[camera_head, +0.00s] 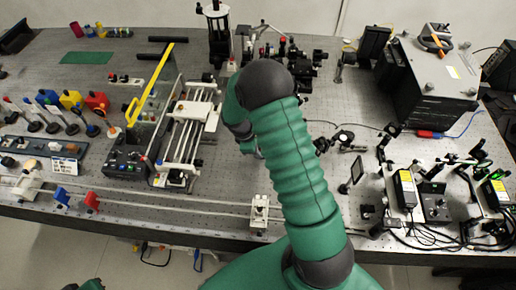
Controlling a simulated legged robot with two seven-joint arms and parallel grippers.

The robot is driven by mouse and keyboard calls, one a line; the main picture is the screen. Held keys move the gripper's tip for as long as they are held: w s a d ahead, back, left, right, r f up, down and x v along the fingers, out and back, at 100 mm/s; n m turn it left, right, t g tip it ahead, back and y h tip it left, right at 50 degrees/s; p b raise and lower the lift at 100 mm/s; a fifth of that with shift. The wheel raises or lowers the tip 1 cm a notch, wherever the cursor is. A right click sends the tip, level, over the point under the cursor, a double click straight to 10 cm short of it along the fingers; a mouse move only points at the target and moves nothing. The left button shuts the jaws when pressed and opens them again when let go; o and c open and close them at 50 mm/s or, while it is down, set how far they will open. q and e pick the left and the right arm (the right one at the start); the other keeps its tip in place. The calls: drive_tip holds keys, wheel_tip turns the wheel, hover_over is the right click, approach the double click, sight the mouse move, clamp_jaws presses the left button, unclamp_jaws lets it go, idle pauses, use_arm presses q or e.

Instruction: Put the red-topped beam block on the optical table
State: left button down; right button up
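I cannot single out the red-topped beam block with certainty. A red block (97,103) stands beside a yellow block (70,99) at the left of the optical table (225,190). A smaller red piece (92,202) stands near the front rail, with a blue one (62,196) to its left. My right arm rises through the middle of the view and bends at a dark joint. Its hand end (240,130) is mostly hidden behind the arm, over the table right of the rail device; its fingers cannot be made out. My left gripper is out of view.
A railed device with a yellow-edged panel (150,85) stands left of my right arm. Posts on dark bases crowd the far left. A large metal box (435,75) is at the back right. Cabled optics (435,200) fill the front right.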

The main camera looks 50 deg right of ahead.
drive_tip(key=o, duration=0.4)
drive_tip(key=shift+d, duration=0.15)
drive_tip(key=shift+o, duration=0.2)
drive_tip(key=shift+d+f, duration=0.15)
drive_tip(key=shift+d, duration=0.2)
drive_tip(key=shift+a, duration=0.2)
